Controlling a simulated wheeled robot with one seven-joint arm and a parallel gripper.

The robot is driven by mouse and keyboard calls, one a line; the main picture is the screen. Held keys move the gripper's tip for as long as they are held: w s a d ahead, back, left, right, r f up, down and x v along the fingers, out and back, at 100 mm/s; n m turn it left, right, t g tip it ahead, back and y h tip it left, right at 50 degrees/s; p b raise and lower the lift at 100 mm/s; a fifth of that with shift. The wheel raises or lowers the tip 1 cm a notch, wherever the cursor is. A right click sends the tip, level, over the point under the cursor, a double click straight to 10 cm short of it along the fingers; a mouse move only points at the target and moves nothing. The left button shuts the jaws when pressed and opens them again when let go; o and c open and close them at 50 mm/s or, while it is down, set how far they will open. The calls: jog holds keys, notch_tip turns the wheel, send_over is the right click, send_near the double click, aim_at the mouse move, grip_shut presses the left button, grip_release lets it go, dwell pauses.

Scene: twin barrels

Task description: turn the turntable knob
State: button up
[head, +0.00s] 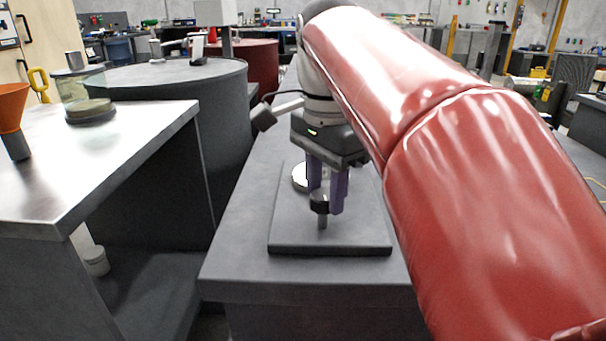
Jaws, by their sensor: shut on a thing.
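A dark grey square plate (330,240) lies on the grey bench in the middle of the head view. A small dark knob (321,205) on a short post stands over the plate. My gripper (328,202) points straight down with its purple fingers shut on the knob. A pale round disc (300,177) shows just behind the left finger, partly hidden by it. I cannot tell from this view how far the knob is turned, and the gripper body hides what lies behind it.
The grey bench (235,265) is bare left of the plate. A metal-topped table (120,150) at left carries a glass jar (85,92) and an orange funnel (12,108). A large dark barrel (215,80) and a red barrel (262,62) stand behind. My red-sleeved arm covers the right side.

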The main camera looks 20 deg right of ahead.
jog(key=n+p, duration=0.3)
jog(key=n, duration=0.4)
jog(key=shift+r+p, duration=0.1)
jog(key=shift+p, duration=0.2)
jog(key=n+p, duration=0.1)
jog(key=n, duration=0.3)
jog(key=shift+a, duration=0.1)
jog(key=n+p, duration=0.1)
jog(key=n, duration=0.2)
jog(key=shift+n+p, duration=0.3)
jog(key=shift+p, duration=0.05)
jog(key=n+p, duration=0.1)
jog(key=n, duration=0.5)
jog(key=shift+a+p, duration=0.1)
jog(key=shift+p, duration=0.2)
jog(key=n, duration=0.3)
jog(key=shift+f+n, duration=0.2)
jog(key=shift+n, duration=1.9)
